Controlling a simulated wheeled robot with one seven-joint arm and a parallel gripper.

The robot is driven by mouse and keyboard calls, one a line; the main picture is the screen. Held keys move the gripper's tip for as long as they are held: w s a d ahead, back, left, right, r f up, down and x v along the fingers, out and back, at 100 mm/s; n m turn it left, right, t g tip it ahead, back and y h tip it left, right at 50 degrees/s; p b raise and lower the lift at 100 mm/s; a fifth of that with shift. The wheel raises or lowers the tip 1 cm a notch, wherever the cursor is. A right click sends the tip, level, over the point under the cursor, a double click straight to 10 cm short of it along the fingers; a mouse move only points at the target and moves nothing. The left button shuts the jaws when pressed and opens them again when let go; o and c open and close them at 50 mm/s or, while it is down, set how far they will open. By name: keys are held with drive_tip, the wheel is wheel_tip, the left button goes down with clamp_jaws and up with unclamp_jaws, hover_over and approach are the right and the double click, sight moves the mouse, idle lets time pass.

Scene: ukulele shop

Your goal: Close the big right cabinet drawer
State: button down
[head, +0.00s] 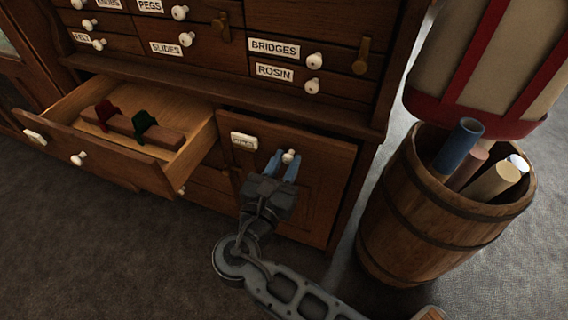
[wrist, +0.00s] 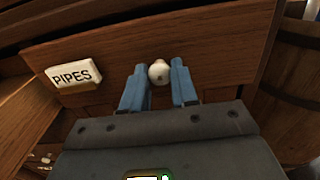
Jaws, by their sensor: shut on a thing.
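The big right cabinet drawer (head: 325,163) has a dark wood front with a PIPES label (wrist: 73,75) and a round white knob (wrist: 159,72). Its front sits under the cabinet ledge; how far it stands out is hard to tell, and its inside does not show. My gripper (head: 286,164) is at this front, its blue fingers shut on the knob, one on each side. The wrist view shows the same fingers (wrist: 159,84) around the knob, with the drawer front (wrist: 215,50) behind them.
The big left drawer (head: 110,160) stands wide open, holding a wooden block (head: 130,128) with red and green pieces. A barrel (head: 430,225) with rolled tubes stands right of the cabinet, under a large cream and red object (head: 480,60). Small labelled drawers sit above. The floor in front is clear.

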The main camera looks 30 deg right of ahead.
drive_tip(key=shift+p+x, duration=0.75)
drive_tip(key=shift+x, duration=1.05)
drive_tip(key=c, duration=0.9)
unclamp_jaws()
drive_tip(key=shift+o, duration=0.2)
drive_tip(key=p+v, duration=0.2)
drive_tip(key=v, duration=0.5)
drive_tip(key=shift+s+a, duration=0.2)
drive_tip(key=shift+a, duration=0.05)
drive_tip(key=shift+f, duration=0.1)
